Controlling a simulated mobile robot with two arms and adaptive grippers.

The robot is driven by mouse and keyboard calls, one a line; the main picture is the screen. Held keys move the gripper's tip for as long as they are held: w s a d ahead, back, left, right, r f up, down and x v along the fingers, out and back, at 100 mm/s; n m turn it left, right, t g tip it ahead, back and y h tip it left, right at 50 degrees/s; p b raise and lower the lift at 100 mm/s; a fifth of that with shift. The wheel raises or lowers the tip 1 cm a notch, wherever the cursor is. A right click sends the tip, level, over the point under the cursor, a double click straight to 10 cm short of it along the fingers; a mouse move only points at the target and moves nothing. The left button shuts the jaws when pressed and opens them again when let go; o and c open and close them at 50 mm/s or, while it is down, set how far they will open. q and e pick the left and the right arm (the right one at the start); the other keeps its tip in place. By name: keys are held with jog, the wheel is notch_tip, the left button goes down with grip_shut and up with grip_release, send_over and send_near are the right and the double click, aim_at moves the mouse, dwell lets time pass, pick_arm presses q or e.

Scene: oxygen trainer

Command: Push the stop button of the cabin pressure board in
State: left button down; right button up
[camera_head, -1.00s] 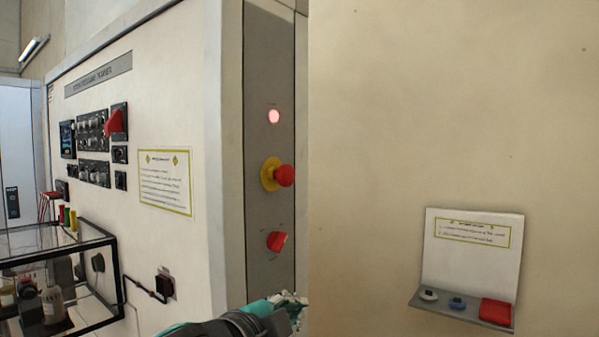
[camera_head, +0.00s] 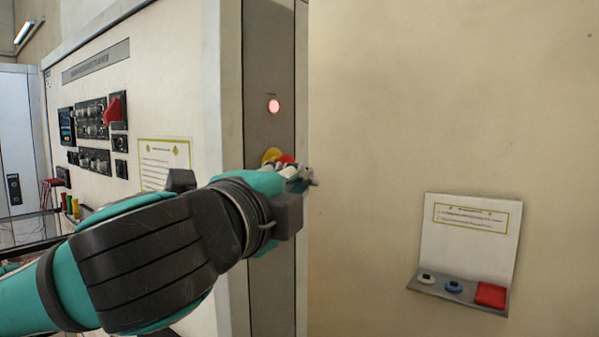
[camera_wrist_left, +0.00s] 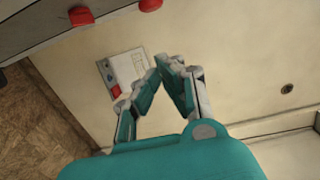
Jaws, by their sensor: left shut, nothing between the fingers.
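The stop button is a red mushroom head (camera_head: 286,159) on a yellow collar (camera_head: 270,156), on the narrow grey board (camera_head: 270,60) in the head view. My left gripper (camera_head: 306,174) is just below and in front of it and hides its lower part. The gripper is shut and empty; its fingertips meet in the left wrist view (camera_wrist_left: 169,68). There, two red parts show at the top edge: the rounded one (camera_wrist_left: 150,4) looks like the stop button, the other (camera_wrist_left: 81,15) like the red knob. I cannot tell whether the gripper touches the button. My right gripper is not in view.
A wall shelf (camera_head: 455,290) with small items and a red block (camera_head: 490,294) is at right. The trainer panel (camera_head: 80,170) with instruments is at left. The beige wall right of the gripper is clear.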

aim_at(287, 166)
pick_arm(q)
jog(key=w+p, duration=0.6)
jog(key=w, duration=0.5)
jog(key=shift+w+d+p, duration=0.15)
jog(key=shift+d+p, duration=0.05)
jog(key=shift+p, duration=0.1)
jog(key=shift+d, duration=0.1)
jog(key=shift+w, duration=0.1)
jog(key=shift+w+a, duration=0.35)
jog(key=shift+a, duration=0.3)
jog(key=shift+r, duration=0.1)
